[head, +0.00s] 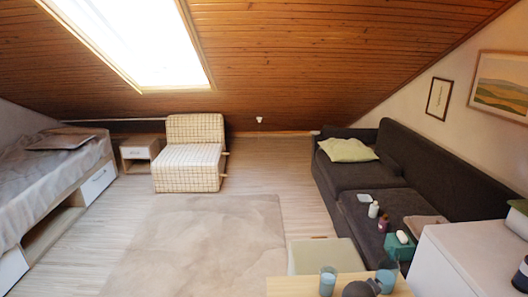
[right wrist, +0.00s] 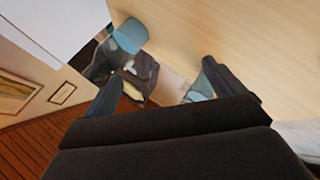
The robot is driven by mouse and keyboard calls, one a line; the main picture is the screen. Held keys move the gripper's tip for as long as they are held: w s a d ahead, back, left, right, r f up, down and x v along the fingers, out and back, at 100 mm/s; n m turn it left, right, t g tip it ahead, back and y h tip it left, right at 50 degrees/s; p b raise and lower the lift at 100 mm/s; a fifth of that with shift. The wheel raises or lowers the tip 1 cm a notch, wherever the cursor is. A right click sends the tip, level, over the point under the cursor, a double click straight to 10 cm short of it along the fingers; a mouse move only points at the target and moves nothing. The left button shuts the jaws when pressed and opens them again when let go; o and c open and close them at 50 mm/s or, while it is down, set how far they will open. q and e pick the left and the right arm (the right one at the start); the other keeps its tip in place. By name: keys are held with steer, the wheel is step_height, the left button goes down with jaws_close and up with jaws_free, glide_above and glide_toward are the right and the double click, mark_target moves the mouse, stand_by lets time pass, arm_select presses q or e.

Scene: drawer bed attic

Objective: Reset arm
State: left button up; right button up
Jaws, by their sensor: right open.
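My right gripper (right wrist: 160,72) shows in the right wrist view, with its two dark fingers spread apart and nothing between them that I can see it holding. A pale wooden table top (right wrist: 250,45) lies beyond the fingers. A blue cup (right wrist: 130,36) is on or near its edge, past the left finger. Another bluish thing (right wrist: 206,88) is partly hidden behind the right finger. Neither of my grippers shows in the head view. My left gripper is in neither view.
In the head view, the wooden table (head: 292,287) at the bottom edge bears blue cups (head: 327,281) and a dark object (head: 356,289). A dark sofa (head: 335,178) with small items stands right. A bed (head: 50,180) is left; the rug (head: 205,240) is clear.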

steer(key=s+a+f+m+g+y, duration=0.1)
steer(key=s+a, duration=0.4)
steer(key=s, duration=0.7)
steer(key=s+a+f+m+g+y, duration=0.1)
steer(key=s+a+f+g+y, duration=0.2)
steer(key=s, duration=0.9)
steer(key=s+a+f+m+g+y, duration=0.1)
steer(key=s+a+f, duration=0.5)
steer(key=s, duration=0.7)
steer(key=shift+a+f+m+g+y, duration=0.3)
steer(key=shift+a+m+g+y, duration=0.1)
steer(key=shift+a+m+y, duration=0.2)
steer(key=shift+s, duration=0.1)
